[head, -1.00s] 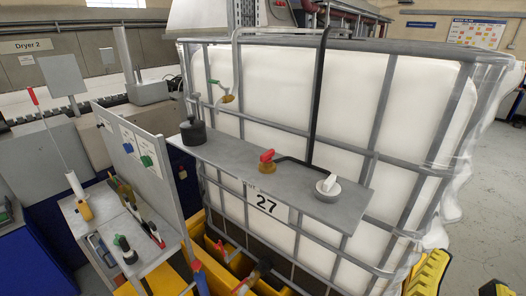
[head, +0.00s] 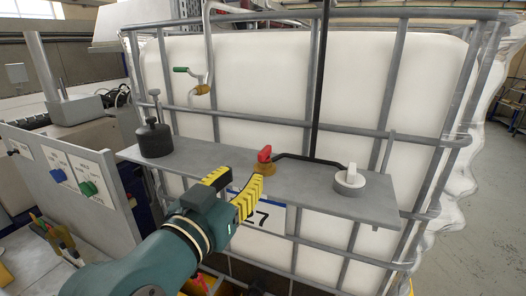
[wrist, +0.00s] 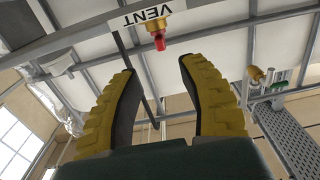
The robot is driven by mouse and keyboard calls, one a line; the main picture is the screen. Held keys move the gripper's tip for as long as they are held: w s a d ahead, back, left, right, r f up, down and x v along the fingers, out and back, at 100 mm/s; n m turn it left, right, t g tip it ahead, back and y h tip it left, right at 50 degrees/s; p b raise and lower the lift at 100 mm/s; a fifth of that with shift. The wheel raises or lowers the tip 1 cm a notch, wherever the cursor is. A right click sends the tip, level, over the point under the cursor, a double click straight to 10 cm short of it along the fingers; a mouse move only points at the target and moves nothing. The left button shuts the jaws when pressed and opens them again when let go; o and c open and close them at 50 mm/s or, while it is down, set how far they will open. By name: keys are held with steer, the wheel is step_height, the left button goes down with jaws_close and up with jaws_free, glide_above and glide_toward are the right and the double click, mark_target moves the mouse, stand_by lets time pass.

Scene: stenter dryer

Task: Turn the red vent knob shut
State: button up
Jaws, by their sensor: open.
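The red vent knob (head: 265,153) sits on a brass valve body on the grey shelf in front of the white caged tank. In the wrist view the red knob (wrist: 160,43) hangs from its brass fitting beside a "VENT" label (wrist: 141,17). My gripper (head: 240,178) reaches up from the lower left, with its yellow ridged fingers just in front of the knob. In the wrist view my gripper (wrist: 157,64) is open and empty. The knob shows in line with the gap, beyond the fingertips; I see no contact.
A black weight-like knob (head: 154,138) stands at the shelf's left and a white-handled round knob (head: 349,180) at its right. A black pipe (head: 318,95) rises behind the red knob. A green-handled valve (head: 186,71) is on the upper left pipe. A panel (head: 70,175) stands at left.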

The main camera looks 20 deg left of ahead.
mark_target(260, 158)
steer(key=w+p, duration=0.2)
steer(key=w, duration=0.8)
steer(key=shift+w+r+p, duration=0.1)
steer(key=shift+w+p, duration=0.15)
steer(key=shift+p, duration=0.05)
steer(key=shift+w, duration=0.25)
